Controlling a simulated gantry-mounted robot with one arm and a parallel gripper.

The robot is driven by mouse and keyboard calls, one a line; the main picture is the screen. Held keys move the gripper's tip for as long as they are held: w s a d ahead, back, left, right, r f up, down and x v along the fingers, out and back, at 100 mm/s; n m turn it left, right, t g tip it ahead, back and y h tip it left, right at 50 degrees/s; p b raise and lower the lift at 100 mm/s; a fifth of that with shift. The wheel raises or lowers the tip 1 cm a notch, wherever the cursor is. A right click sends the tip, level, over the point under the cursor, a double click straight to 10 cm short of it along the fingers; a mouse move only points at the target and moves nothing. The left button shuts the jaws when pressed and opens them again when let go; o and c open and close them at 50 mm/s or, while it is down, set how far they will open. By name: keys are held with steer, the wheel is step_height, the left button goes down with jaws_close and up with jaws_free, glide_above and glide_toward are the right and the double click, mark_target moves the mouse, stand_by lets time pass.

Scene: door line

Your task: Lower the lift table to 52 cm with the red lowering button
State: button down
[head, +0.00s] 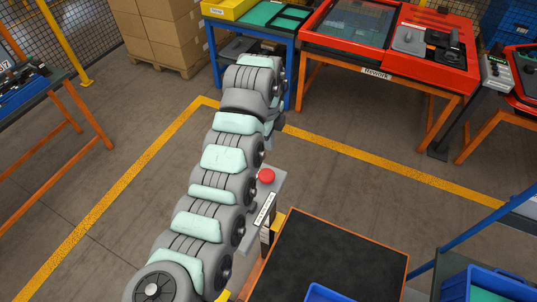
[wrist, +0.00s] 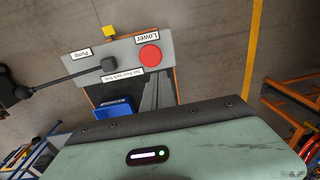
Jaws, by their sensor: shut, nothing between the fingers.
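The red lowering button (head: 266,176) sits on a grey control plate (head: 278,188) beside the lift table. In the wrist view the button (wrist: 150,57) is round, next to a "Lower" label, and uncovered. A black pump lever (wrist: 75,72) runs left from the same plate, by a "Pump" label. The lift table (head: 335,255) has a dark top with an orange edge, partly cut off at the bottom of the head view. My gripper (wrist: 155,120) shows as a dark bar and pale green housing low in the wrist view. It is shut and empty, apart from the button.
A blue bin (head: 325,293) stands on the table's near edge; another blue bin (head: 490,285) is at lower right. A red rework bench (head: 385,45) and cartons (head: 160,30) stand at the back. The floor around the yellow line (head: 390,170) is clear.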

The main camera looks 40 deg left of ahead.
steer(key=shift+s+a+r+g, duration=0.2)
steer(key=shift+s+r, duration=0.05)
steer(key=shift+s, duration=0.15)
steer(key=shift+s+a+r+g, duration=0.15)
steer(key=shift+s+r+g, duration=0.05)
steer(key=shift+s, duration=0.2)
steer(key=p, duration=0.2)
glide_toward(266, 174)
step_height(266, 174, down, 5)
steer(key=shift+s+f, duration=0.15)
steer(key=shift+f, duration=0.75)
